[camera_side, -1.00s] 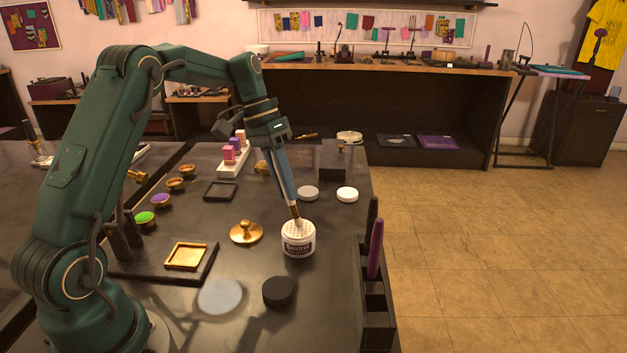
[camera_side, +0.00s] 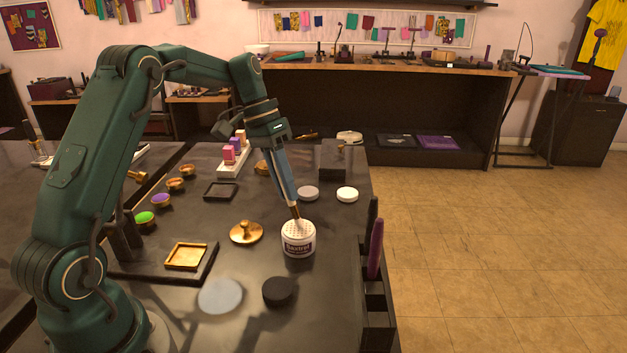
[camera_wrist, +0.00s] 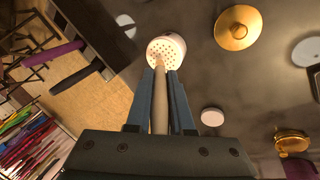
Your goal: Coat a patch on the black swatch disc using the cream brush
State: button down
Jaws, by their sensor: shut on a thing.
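My gripper (camera_wrist: 159,76) is shut on the cream brush (camera_wrist: 159,105), which points down between the fingers. In the side view the brush (camera_side: 295,212) leans slightly, its lower end at the holed top of the white labelled jar (camera_side: 298,245). The jar (camera_wrist: 169,47) also shows beyond the fingertips in the wrist view. The bristle tip is hidden or too small to make out, so I cannot tell how deep it sits. The black swatch disc (camera_side: 279,291) lies flat on the table in front of the jar, apart from the brush.
A gold knobbed lid (camera_side: 246,232) lies left of the jar. A pale round disc (camera_side: 220,296) lies left of the black disc. A dark rack (camera_side: 375,306) holding a purple-handled tool (camera_side: 376,249) stands at the right table edge. Two white discs (camera_side: 308,193) (camera_side: 347,194) lie behind the jar.

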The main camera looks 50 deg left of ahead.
jog(key=shift+f, duration=0.1)
jog(key=shift+r, duration=3.55)
jog(key=shift+r, duration=0.1)
jog(key=s+d+r, duration=0.2)
jog(key=s+d, duration=0.2)
jog(key=s, duration=0.5)
jog(key=shift+m, duration=0.3)
jog(key=shift+w+f, duration=0.15)
jog(key=shift+f, duration=2.5)
